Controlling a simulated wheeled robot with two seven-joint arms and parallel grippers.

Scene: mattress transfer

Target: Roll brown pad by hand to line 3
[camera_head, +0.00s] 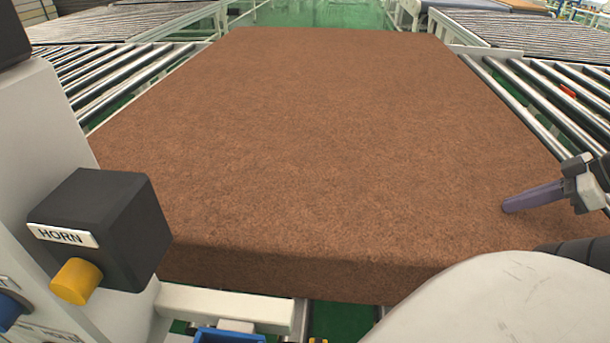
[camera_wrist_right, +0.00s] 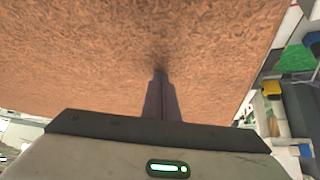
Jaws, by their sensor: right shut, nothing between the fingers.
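The brown pad (camera_head: 320,140) is a large, thick, flat slab that fills the middle of the head view, its near edge facing me. It also fills the upper part of the right wrist view (camera_wrist_right: 90,50). My right gripper (camera_head: 508,207) is at the pad's right side near the front, its purple fingers shut together and empty. In the right wrist view the shut fingertips (camera_wrist_right: 160,75) point at the pad's surface and look very close to it or touching; I cannot tell which. My left gripper is not in view. No line number is readable.
Roller conveyors lie to the left (camera_head: 85,70) and right (camera_head: 560,100) of the pad. A machine with a black HORN box (camera_head: 115,220) and yellow button stands at the near left. Green floor (camera_head: 330,14) shows beyond the pad's far end.

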